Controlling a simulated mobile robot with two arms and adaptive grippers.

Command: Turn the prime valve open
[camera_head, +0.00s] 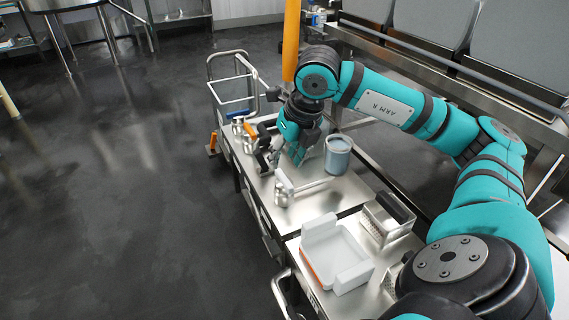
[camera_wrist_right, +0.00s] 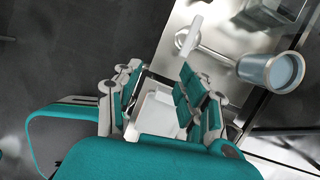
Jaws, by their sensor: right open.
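A small white lever handle (camera_head: 284,181) stands on a metal fitting (camera_head: 283,196) on the steel counter. I take it for the prime valve, but no label is readable. A metal pipe (camera_head: 312,187) runs from the fitting toward a grey-blue round container (camera_head: 338,155). In the right wrist view the white handle (camera_wrist_right: 188,36) and the container (camera_wrist_right: 271,72) lie up and right of the fingers. My right gripper (camera_head: 283,158) points down just behind the handle in the head view, apart from it. Its fingers (camera_wrist_right: 158,88) are open, with nothing held. My left gripper is not in view.
A white tray-like block (camera_head: 351,278) and a metal box with a black handle (camera_head: 386,218) stand on the nearer counter. More small metal fittings (camera_head: 238,125) sit at the far end, near a wire rail. A yellow post (camera_head: 291,40) rises behind my right arm. Open floor lies left.

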